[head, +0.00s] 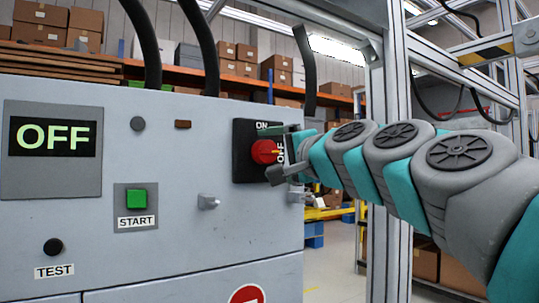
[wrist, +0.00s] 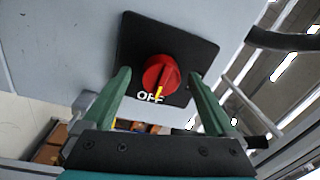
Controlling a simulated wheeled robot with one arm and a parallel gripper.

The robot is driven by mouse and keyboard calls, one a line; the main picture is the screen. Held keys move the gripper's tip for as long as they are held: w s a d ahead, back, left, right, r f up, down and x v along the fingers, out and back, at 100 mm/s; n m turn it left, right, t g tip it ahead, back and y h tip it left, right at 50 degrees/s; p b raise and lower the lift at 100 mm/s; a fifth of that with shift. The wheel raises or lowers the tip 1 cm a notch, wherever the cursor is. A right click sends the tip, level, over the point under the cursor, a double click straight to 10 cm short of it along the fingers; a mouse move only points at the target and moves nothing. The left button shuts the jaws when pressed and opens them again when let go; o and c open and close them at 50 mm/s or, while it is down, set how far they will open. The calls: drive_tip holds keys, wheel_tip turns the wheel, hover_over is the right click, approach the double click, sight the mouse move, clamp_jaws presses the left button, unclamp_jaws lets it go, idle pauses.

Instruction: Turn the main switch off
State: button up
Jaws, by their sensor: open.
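The main switch is a red round knob (wrist: 160,72) on a black plate (wrist: 190,48). Its yellow pointer line is aimed at the OFF label in the wrist view. The display (head: 53,137) reads OFF in green. My gripper (wrist: 160,77) is open, its green fingers on either side of the knob with a visible gap at each side. In the head view my gripper (head: 279,151) is at the plate and partly hides its right side.
The grey panel also carries a green START button (head: 136,199), a black TEST button (head: 54,245) and a red and white sign (head: 247,294). A metal frame post (head: 391,100) stands behind my arm.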

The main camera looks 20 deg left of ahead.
drive_tip(key=v, duration=0.7)
drive_tip(key=shift+b, duration=0.45)
